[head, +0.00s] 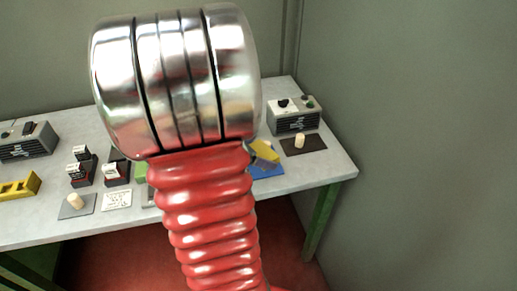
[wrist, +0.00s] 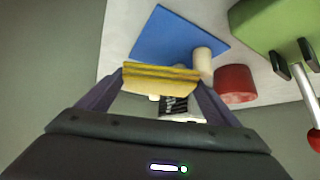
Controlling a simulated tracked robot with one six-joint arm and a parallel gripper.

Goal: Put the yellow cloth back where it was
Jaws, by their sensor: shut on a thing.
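My gripper (wrist: 160,82) is shut on the yellow cloth (wrist: 160,76), which spans between its two fingers in the wrist view. The cloth looks folded, with darker stripes along its upper edge. In the head view the cloth (head: 265,151) shows just right of my arm, above the table, with the blue mat (head: 268,173) below it in the picture. The blue mat (wrist: 172,38) is also in the wrist view, partly covered by the cloth. My arm hides most of the gripper in the head view.
In the wrist view a pale stopper (wrist: 203,63) stands by the blue mat's corner, near a red cylinder (wrist: 235,84) and a green object (wrist: 270,25). In the head view a stopper (head: 299,141) stands on a dark mat (head: 316,144) before a grey box (head: 293,119).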

